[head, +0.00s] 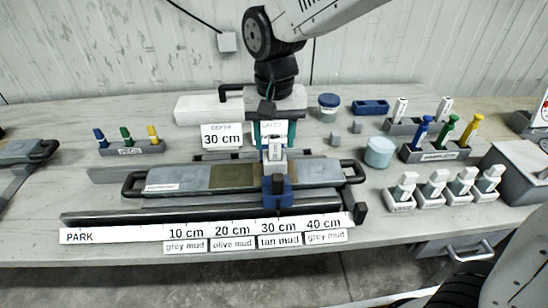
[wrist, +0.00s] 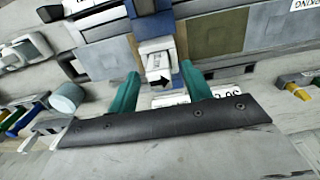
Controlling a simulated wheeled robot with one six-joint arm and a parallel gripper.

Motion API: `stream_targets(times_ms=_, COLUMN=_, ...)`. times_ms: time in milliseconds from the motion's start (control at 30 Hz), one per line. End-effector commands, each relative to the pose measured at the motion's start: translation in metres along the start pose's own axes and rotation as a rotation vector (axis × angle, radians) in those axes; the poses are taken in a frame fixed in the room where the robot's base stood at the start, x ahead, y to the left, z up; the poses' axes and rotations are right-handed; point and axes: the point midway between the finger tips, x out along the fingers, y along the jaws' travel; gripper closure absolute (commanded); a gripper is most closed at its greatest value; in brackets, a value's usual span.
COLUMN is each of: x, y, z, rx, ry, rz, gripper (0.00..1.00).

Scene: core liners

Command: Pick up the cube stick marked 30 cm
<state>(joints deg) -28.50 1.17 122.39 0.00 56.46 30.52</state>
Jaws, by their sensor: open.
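My gripper (head: 270,134) is above the core liner (head: 233,176) in the head view. Its teal fingers also show in the wrist view (wrist: 161,82), open and apart. A white block with a black arrow (wrist: 158,62) appears between or just beyond them; contact cannot be told. It stands at a blue carriage (head: 277,192), near the 30 cm mark of the scale (head: 205,228). Several white-topped sticks (head: 433,185) stand upright in small labelled holders at the right. Their labels are too small to read, so I cannot tell which stick is marked 30 cm.
A "DEPTH 30 cm" sign (head: 222,136) stands behind the liner. A peg rack (head: 132,148) is at the left. A rack of coloured tools (head: 436,152), a pale blue round tub (head: 379,152) and small grey cubes (head: 334,138) are at the right.

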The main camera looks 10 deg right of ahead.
Motion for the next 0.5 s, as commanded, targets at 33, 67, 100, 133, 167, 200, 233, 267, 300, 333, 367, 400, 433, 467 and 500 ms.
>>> stream_targets(times_ms=33, x=0.0057, y=0.0000, z=0.0001, rx=0.000, ry=-0.001, rz=0.001, gripper=0.51)
stream_targets(times_ms=67, x=0.0078, y=0.0000, z=0.0000, rx=0.000, ry=-0.001, rz=0.000, gripper=0.51)
stream_targets(times_ms=100, x=0.0098, y=0.0000, z=0.0001, rx=0.000, ry=0.000, rz=0.000, gripper=0.51)
stream_targets(times_ms=133, x=0.0107, y=0.0001, z=0.0001, rx=0.000, ry=0.000, rz=0.000, gripper=0.51)
stream_targets(times_ms=167, x=0.0111, y=0.0001, z=0.0001, rx=0.000, ry=0.000, rz=0.000, gripper=0.51)
stream_targets(times_ms=200, x=0.0111, y=0.0001, z=0.0001, rx=0.000, ry=0.000, rz=0.000, gripper=0.51)
stream_targets(times_ms=233, x=0.0110, y=0.0001, z=0.0001, rx=0.000, ry=0.000, rz=0.000, gripper=0.51)
stream_targets(times_ms=267, x=0.0109, y=0.0001, z=0.0001, rx=-0.001, ry=0.000, rz=0.000, gripper=0.51)
stream_targets(times_ms=300, x=0.0108, y=0.0001, z=0.0001, rx=-0.001, ry=0.000, rz=0.000, gripper=0.51)
stream_targets(times_ms=333, x=0.0108, y=0.0000, z=0.0001, rx=-0.001, ry=0.000, rz=0.000, gripper=0.51)
stream_targets(times_ms=367, x=0.0107, y=0.0000, z=0.0001, rx=-0.001, ry=0.000, rz=0.000, gripper=0.59)
stream_targets(times_ms=400, x=0.0107, y=0.0000, z=0.0001, rx=-0.001, ry=0.000, rz=0.000, gripper=0.70)
stream_targets(times_ms=433, x=0.0107, y=0.0000, z=0.0001, rx=-0.001, ry=0.000, rz=0.000, gripper=0.79)
stream_targets(times_ms=467, x=0.0106, y=0.0000, z=0.0001, rx=-0.001, ry=0.000, rz=0.000, gripper=0.87)
stream_targets(times_ms=500, x=0.0106, y=-0.0001, z=0.0001, rx=-0.001, ry=0.000, rz=0.000, gripper=0.98)
